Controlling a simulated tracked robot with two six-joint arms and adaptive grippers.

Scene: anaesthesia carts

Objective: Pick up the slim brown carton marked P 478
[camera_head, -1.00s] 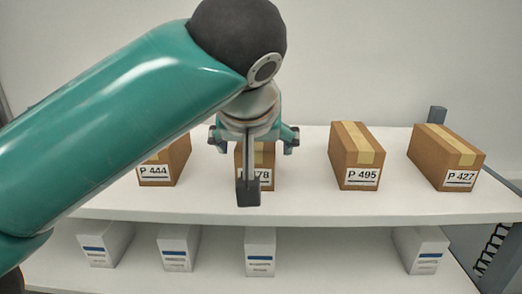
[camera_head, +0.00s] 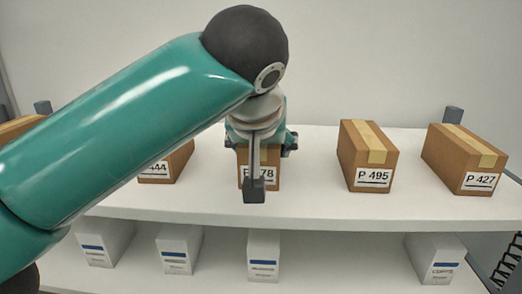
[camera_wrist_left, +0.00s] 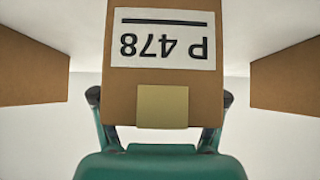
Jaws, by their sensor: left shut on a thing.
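The slim brown carton marked P 478 (camera_head: 272,177) stands on the upper white shelf, partly hidden behind my left gripper (camera_head: 261,147). In the left wrist view the carton (camera_wrist_left: 165,85) shows its label upside down and a tan tape strip. My left gripper's fingers (camera_wrist_left: 160,112) lie on either side of the carton and are shut on it. I cannot tell whether the carton is clear of the shelf. My right gripper is not in view.
On the upper shelf (camera_head: 310,205), carton P 444 (camera_head: 165,167) stands to the left. Cartons P 495 (camera_head: 368,160) and P 427 (camera_head: 465,160) stand to the right. Several white boxes, one here (camera_head: 263,257), stand on the lower shelf. A wall is behind.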

